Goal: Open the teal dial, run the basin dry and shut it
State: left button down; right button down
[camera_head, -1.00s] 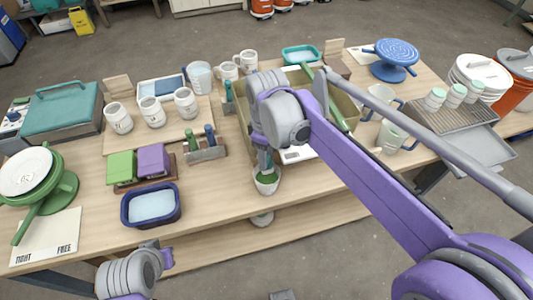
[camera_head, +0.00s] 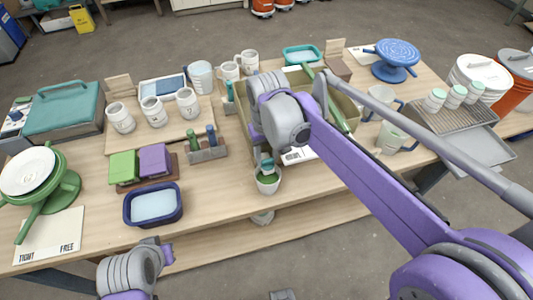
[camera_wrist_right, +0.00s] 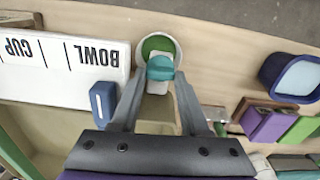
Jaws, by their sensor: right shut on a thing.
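The teal dial (camera_wrist_right: 160,68) is between my right gripper's fingertips (camera_wrist_right: 160,85) in the right wrist view, and the gripper is shut on it. The dial also shows in the head view (camera_head: 267,164), under my right wrist. The tan basin (camera_head: 345,108) stands on the table, partly hidden by my right arm. A white cup (camera_head: 268,185) with green inside sits below the dial; it shows in the right wrist view (camera_wrist_right: 145,39) too. I cannot tell the basin's level or whether anything flows. My left gripper (camera_head: 167,254) is at the lower left, away from these; its jaw opening is unclear.
A white CUP and BOWL plate (camera_wrist_right: 60,68) and a blue dial (camera_wrist_right: 103,100) are near the right gripper. A navy tub (camera_head: 178,207), green and purple blocks (camera_head: 123,166) and a green wheel (camera_head: 66,190) are to the left. Some bare table lies between tub and cup.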

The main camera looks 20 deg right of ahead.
jog(key=shift+s+f+m, duration=0.1)
jog(key=shift+s+m, duration=0.1)
jog(key=shift+m, duration=0.2)
jog(key=c, duration=0.7)
grip_release()
